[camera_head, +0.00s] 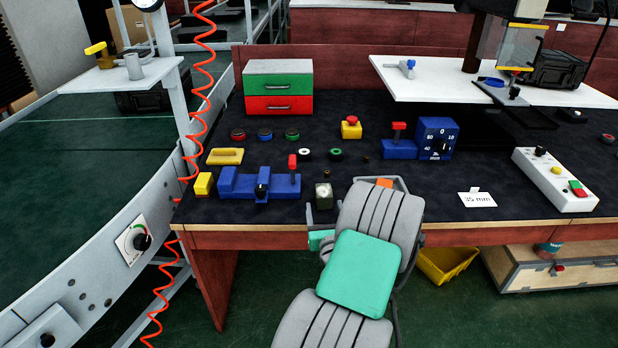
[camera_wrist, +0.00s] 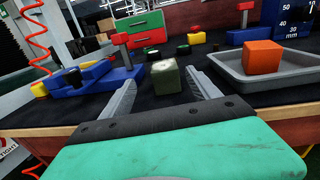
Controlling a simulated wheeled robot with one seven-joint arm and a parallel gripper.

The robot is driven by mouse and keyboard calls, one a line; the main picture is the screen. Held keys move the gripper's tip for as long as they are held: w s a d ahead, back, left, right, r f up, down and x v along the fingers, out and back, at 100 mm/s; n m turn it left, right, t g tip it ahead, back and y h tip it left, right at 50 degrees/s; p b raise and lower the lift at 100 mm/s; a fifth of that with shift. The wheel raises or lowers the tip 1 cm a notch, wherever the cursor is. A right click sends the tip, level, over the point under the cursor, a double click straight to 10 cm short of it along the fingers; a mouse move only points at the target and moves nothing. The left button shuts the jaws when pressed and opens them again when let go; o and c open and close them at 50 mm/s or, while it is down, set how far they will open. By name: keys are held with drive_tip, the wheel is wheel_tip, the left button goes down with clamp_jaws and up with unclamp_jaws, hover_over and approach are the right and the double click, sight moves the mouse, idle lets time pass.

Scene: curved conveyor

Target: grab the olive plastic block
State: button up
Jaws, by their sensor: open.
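The olive block (camera_head: 323,195) stands on the dark table top near its front edge, just ahead of my gripper. In the wrist view the olive block (camera_wrist: 166,76) shows between and slightly beyond the two grey fingers, apart from both. My gripper (camera_wrist: 163,88) is open and empty. In the head view my arm hides most of my gripper (camera_head: 322,214), and only the finger area by the block shows.
An orange block (camera_wrist: 262,57) sits in a grey tray (camera_wrist: 225,75) right of my gripper. Blue fixtures (camera_head: 260,185) and a yellow block (camera_head: 203,184) stand to the left. A "35 mm" card (camera_head: 478,199) lies on clear table to the right.

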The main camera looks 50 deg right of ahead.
sight(325, 198)
drive_tip(key=shift+w+d+r+m+h, duration=0.15)
drive_tip(key=shift+d+m, duration=0.1)
drive_tip(key=shift+d, duration=0.35)
drive_tip(key=shift+w+d+m+h, duration=0.15)
drive_tip(key=shift+d+m, duration=0.1)
drive_tip(key=shift+d, duration=0.35)
drive_tip(key=p+x, duration=0.1)
drive_tip(key=x, duration=0.4)
drive_tip(key=shift+w+a+f+p, duration=0.1)
drive_tip(key=shift+w+f+p, duration=0.1)
drive_tip(key=shift+w+p, duration=0.2)
drive_tip(key=shift+s, duration=0.1)
drive_tip(key=c, duration=1.5)
